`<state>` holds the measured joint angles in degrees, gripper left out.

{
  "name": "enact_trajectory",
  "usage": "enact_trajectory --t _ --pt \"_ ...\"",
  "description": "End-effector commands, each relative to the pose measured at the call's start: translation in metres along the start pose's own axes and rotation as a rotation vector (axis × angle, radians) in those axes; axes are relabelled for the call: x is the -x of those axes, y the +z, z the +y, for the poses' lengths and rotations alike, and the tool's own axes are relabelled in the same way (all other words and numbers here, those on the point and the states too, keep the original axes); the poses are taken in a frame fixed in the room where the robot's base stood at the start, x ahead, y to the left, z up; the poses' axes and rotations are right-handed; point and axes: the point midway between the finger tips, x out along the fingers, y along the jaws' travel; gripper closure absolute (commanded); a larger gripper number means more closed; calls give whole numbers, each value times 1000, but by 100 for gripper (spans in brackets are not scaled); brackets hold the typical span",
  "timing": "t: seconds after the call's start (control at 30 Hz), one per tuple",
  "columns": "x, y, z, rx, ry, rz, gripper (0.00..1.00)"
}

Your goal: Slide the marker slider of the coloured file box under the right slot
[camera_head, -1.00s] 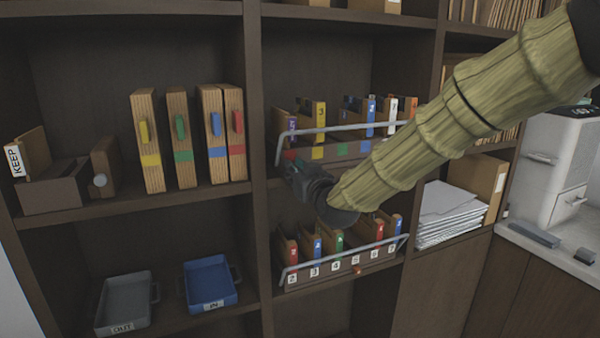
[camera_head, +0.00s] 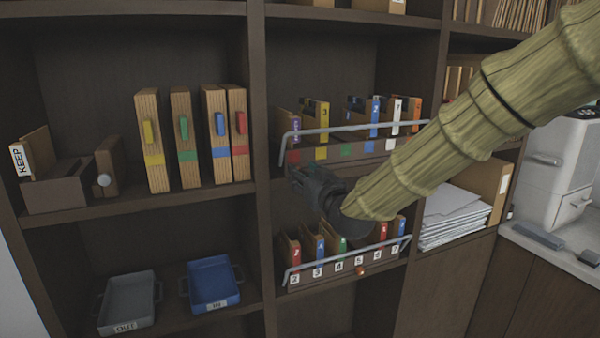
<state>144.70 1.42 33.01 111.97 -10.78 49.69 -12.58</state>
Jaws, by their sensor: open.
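My gripper (camera_head: 296,174) is just below and in front of the box's left end, pointing left. It appears empty and open, though its fingers are dark and hard to separate. I cannot tell whether it touches the box.
A numbered file box (camera_head: 338,273) with a small orange knob (camera_head: 361,271) stands on the shelf below. Upright wooden files (camera_head: 187,140) stand left of the divider (camera_head: 257,160). A grey tray (camera_head: 128,302) and blue tray (camera_head: 212,284) sit lower left. Papers (camera_head: 455,215) lie right.

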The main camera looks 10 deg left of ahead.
Motion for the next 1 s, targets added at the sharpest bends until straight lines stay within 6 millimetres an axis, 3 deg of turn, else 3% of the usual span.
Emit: enact_trajectory --t 0.2,0.43,0.63,1.0 --pt "42 0 0 -1 0 -1 59" --pt "73 0 0 -1 0 -1 59" --pt "83 0 0 -1 1 1 59" --pt "84 4 1 -3 2 -6 59"
